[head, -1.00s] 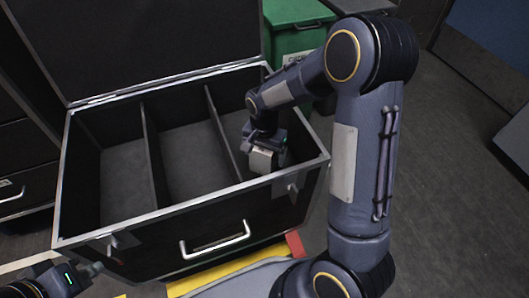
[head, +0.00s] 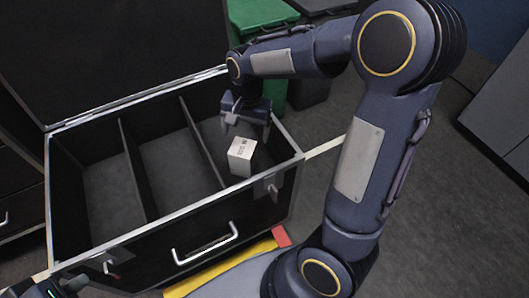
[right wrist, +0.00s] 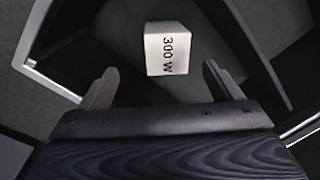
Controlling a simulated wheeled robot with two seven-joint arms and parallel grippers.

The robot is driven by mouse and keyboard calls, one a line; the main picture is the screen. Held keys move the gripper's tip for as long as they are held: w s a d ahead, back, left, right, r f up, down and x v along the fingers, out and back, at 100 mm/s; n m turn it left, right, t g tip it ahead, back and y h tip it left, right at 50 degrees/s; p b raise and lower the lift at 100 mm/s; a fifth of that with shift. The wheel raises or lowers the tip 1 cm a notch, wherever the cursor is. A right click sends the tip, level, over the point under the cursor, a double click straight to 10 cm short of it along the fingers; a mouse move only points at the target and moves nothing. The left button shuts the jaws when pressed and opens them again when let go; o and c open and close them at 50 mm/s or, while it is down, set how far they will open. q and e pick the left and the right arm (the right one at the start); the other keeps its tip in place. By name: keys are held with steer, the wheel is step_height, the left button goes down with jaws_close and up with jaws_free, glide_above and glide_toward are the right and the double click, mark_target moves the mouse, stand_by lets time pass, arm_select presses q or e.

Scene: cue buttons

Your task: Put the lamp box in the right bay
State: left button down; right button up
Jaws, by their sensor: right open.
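The lamp box (head: 241,156), a small white box, is inside the right bay (head: 211,134) of the open black case. In the right wrist view the lamp box (right wrist: 168,48) shows "300 W" on one face and stands clear of both fingers. How it rests on the bay floor is partly hidden. My right gripper (head: 246,122) is open and empty, just behind and above the box; it also shows in the right wrist view (right wrist: 160,72). My left gripper (head: 58,289) is cut off at the bottom left corner, and its fingers cannot be made out.
The case (head: 160,240) has two thin dividers making three bays; the left bay (head: 110,185) and middle bay (head: 175,165) look empty. Its lid (head: 110,50) stands open at the back. A green bin (head: 262,15) stands behind the case. Open floor lies to the right.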

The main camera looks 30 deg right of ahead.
steer(key=s+a+r+n+t+y, duration=0.1)
steer(key=s+r+n+t, duration=0.1)
steer(key=s, duration=0.7)
steer(key=s+r+n+t+y, duration=0.2)
steer(key=s+r+n+t, duration=0.1)
steer(key=s, duration=0.7)
steer(key=shift+s+a+r+n, duration=0.25)
steer(key=shift+a+r+n, duration=0.15)
steer(key=shift+r+n, duration=0.6)
steer(key=shift+f, duration=0.1)
step_height(320, 180, up, 29)
steer(key=p, duration=2.9)
steer(key=shift+r, duration=0.2)
steer(key=shift+c, duration=0.2)
